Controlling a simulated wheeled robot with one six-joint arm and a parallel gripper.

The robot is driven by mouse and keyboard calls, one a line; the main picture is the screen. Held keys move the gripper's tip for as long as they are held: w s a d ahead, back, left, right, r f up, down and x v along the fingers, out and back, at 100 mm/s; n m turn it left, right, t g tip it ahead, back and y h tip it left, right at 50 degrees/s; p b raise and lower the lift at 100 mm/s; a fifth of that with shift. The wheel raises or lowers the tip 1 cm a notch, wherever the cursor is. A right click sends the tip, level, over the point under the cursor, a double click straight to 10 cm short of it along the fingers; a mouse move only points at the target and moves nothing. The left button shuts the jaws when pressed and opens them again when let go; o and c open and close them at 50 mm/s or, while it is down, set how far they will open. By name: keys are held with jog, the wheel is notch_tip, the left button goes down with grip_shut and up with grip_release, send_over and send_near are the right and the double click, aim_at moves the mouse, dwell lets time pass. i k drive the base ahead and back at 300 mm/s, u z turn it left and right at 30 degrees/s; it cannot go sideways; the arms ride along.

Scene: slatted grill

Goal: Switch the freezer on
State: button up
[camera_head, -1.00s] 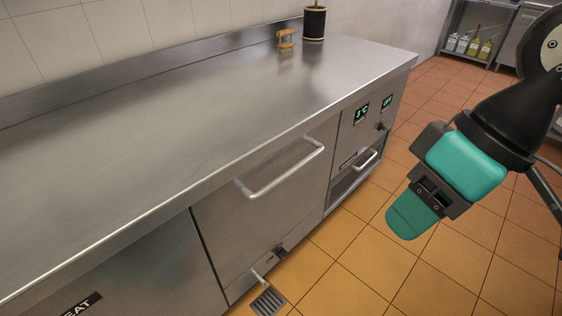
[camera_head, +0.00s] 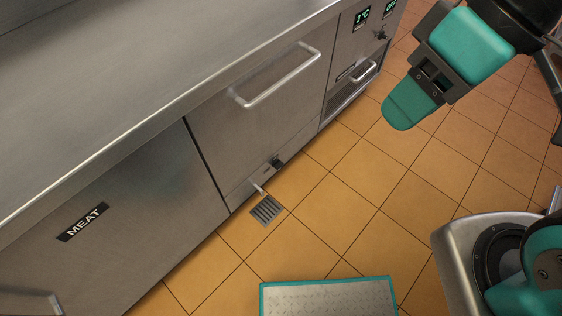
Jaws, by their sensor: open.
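The long steel counter unit (camera_head: 258,135) runs from lower left to upper right. On its right-hand panel a green display (camera_head: 361,17) reads about 3 °C, and a second display (camera_head: 391,7), cut by the top edge, appears to read OFF. A small dark knob or switch (camera_head: 380,35) sits below the displays. No label naming the freezer is legible. My gripper (camera_head: 402,107), with teal fingers, hangs in front of the panel's lower right, over the floor, apart from the unit. Its fingers overlap in this view, and nothing shows in them.
A bar handle (camera_head: 283,78) juts from the middle door, and a smaller handle (camera_head: 363,73) from a low drawer. A dark fitting (camera_head: 276,162) and a short pipe sit near the floor drain (camera_head: 266,209). A MEAT label (camera_head: 82,222) marks the left door.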

aim_at(382, 35)
jog(key=z, duration=0.65)
jog(key=i, duration=0.65)
jog(key=z, duration=1.1)
jog(key=i, duration=1.5)
jog(key=u, duration=0.6)
jog(key=i, duration=0.45)
jog(key=u, duration=0.4)
